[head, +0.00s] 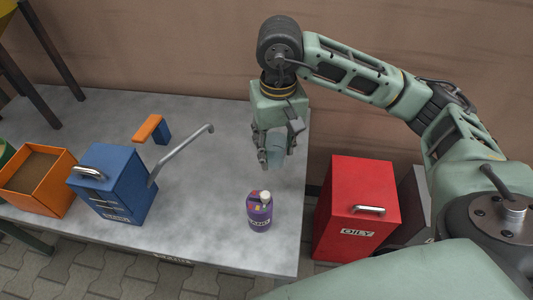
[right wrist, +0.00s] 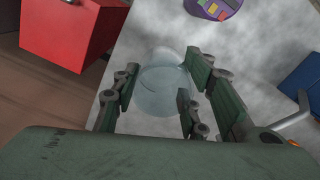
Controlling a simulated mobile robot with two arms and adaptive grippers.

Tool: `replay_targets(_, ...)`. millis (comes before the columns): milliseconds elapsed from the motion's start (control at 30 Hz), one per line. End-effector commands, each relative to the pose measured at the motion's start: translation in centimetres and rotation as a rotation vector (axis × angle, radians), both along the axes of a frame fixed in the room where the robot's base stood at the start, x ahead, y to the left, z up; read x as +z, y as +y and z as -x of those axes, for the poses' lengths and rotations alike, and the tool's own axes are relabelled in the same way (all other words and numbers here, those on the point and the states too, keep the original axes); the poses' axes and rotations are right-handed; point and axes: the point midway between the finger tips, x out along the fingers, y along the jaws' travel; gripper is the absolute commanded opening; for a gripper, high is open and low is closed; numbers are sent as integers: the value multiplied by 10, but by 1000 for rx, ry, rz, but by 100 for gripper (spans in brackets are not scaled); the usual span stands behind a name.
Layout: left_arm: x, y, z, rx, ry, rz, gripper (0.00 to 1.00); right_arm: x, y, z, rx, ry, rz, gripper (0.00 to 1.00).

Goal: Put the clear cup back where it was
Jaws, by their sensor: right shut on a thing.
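The clear cup (right wrist: 163,90) is see-through and pale bluish. It sits between the fingers of my right gripper (head: 273,146) in the right wrist view. In the head view the cup (head: 276,158) shows faintly below the fingers, partly hidden by them. My right gripper points down over the back right part of the grey table (head: 190,215) and is shut on the cup. I cannot tell whether the cup touches the table top. My left gripper is not in view.
A blue box (head: 112,190) with a grey bent handle, an orange piece (head: 150,130) and an orange bin (head: 38,185) are to the left. A red box (head: 357,210) stands beyond the table's right edge.

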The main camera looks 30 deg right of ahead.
Motion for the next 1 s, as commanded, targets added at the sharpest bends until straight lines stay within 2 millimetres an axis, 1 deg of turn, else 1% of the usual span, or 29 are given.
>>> replay_targets(300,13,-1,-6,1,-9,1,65,-42,-21,-63,-4,4,0,18)
replay_targets(400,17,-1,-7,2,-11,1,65,-53,-27,-81,-3,3,0,18)
replay_targets(500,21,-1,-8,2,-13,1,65,-61,-31,-95,-1,2,-1,18)
replay_targets(633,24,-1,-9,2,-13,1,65,-66,-34,-103,0,1,1,18)
replay_targets(767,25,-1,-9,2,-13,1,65,-73,-35,-104,1,3,0,18)
replay_targets(900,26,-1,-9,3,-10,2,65,-94,-34,-103,1,5,0,18)
replay_targets(1000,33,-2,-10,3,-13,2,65,-106,-34,-103,1,3,0,18)
